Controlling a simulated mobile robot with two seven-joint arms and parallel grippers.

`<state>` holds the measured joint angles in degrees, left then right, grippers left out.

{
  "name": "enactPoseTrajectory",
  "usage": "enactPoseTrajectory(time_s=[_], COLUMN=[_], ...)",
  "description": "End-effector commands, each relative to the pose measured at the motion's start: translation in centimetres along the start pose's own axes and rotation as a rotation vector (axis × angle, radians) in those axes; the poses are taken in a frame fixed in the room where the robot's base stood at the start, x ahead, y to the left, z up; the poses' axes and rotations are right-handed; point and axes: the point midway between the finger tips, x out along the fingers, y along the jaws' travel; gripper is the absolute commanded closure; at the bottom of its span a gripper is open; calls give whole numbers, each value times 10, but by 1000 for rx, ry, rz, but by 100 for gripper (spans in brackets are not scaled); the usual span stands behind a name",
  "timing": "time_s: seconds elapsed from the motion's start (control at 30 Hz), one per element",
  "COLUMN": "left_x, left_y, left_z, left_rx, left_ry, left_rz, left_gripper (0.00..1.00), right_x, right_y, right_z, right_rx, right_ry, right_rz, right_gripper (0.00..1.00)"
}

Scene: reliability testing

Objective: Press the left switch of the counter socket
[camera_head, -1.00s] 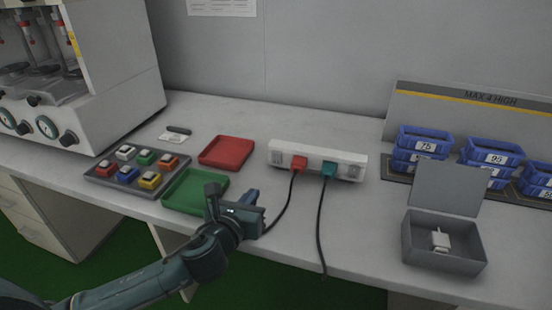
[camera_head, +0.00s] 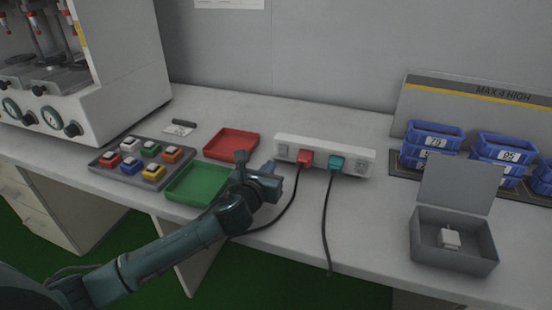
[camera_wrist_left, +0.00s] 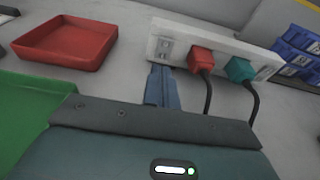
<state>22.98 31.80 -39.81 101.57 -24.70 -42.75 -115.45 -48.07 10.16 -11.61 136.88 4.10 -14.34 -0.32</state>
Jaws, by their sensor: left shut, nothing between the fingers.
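The counter socket (camera_head: 348,147) is a long white strip on the worktop, with a red plug (camera_head: 305,158) and a teal plug (camera_head: 336,163) in it. Its left end (camera_wrist_left: 165,47) shows small grey switch or outlet details in the left wrist view; I cannot make out each one. My left gripper (camera_head: 270,167) is shut and empty, just in front of the socket's left end. In the left wrist view the closed fingers (camera_wrist_left: 161,85) point at that end, very near it; I cannot tell if they touch. My right gripper is not in view.
A green tray (camera_head: 190,187) lies under and left of my left wrist, with a red tray (camera_head: 231,144) behind it. Black cables run from the plugs over the counter's front edge. An open grey box (camera_head: 480,262) and blue bins (camera_head: 432,137) stand at the right.

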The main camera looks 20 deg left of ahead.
Motion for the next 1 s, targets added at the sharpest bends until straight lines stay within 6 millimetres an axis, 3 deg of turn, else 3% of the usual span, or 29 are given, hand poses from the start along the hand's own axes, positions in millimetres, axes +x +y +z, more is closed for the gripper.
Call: enactPoseTrajectory(time_s=[0.1, 0.3, 0.77, 0.93, 1.0], left_x=[24, 47, 53, 53, 54], left_y=[0, 0, 0, 0, -1], left_z=[2, 10, 12, 20, 23], left_rx=[-3, -1, -1, 0, 1], left_ry=[-3, 0, 1, 20, 39], left_rz=[0, 0, -1, -1, -2], left_gripper=[100, 100, 100, 100, 100], right_x=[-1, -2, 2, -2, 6], right_y=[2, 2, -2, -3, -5], right_z=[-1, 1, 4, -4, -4], right_rx=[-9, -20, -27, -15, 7], right_ry=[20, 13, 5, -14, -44], right_rz=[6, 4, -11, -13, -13], right_gripper=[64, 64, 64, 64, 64])
